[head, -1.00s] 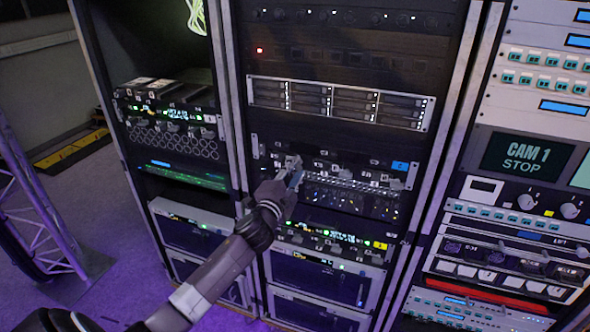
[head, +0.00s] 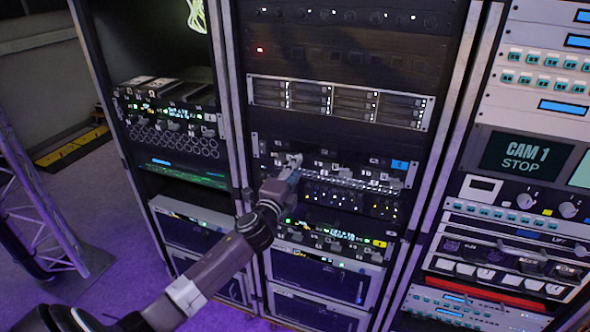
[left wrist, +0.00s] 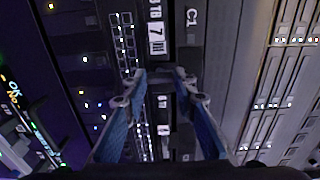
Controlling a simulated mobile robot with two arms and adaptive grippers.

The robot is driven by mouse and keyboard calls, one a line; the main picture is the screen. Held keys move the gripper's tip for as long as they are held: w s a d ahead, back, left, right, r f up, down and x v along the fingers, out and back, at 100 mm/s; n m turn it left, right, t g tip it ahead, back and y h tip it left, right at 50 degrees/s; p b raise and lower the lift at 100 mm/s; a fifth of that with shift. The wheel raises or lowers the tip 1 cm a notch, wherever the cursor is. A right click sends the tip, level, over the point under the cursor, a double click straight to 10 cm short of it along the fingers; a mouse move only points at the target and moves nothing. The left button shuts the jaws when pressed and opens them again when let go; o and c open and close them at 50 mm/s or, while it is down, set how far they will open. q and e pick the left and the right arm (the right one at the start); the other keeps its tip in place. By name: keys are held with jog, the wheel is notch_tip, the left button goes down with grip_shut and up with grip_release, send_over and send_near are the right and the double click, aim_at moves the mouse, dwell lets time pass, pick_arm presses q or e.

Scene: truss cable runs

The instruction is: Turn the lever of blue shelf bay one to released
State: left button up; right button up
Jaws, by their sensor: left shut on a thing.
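The blue shelf (head: 345,182) is a dark rack unit in the middle rack, with a blue tag (head: 400,165) at its right end and a row of small levers along its front. My left gripper (head: 291,170) reaches its left part and is shut on a light grey lever (head: 288,160), which I take to be bay one's. In the left wrist view my fingers (left wrist: 165,78) with blue pads close around a small grey piece; its exact angle is hard to tell. My right gripper is out of view.
A similar shelf with a yellow tag (head: 380,244) sits just below. A silver drive unit (head: 340,102) is above. Rack posts stand on both sides, and a control rack (head: 520,150) with a CAM 1 STOP screen is at the right. A truss (head: 35,200) stands at the left.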

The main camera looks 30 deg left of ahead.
pick_arm(q)
jog(key=o, duration=0.9)
jog(key=shift+c, duration=0.2)
jog(key=v, duration=1.2)
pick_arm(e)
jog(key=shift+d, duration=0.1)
